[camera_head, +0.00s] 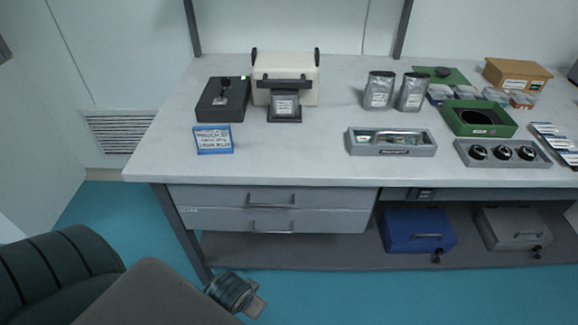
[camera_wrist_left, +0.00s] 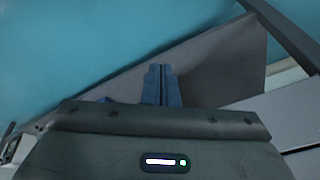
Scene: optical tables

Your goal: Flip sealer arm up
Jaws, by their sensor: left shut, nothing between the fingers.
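The sealer (camera_head: 293,80) is a cream box with a dark arm bar (camera_head: 287,83) across its front, standing at the back left of the table. A small grey labelled piece (camera_head: 285,106) stands right in front of it. My left gripper (camera_head: 257,305) is low in front of the table, below the drawers and well away from the sealer. In the left wrist view its fingers (camera_wrist_left: 161,85) are together with nothing between them. My right gripper is out of view.
A black box (camera_head: 222,101) and a blue-framed sign (camera_head: 213,139) stand left of the sealer. Two silver pouches (camera_head: 379,90) and a grey tray (camera_head: 391,143) are to the right. The table's front edge and drawers (camera_head: 270,209) lie between my left gripper and the tabletop.

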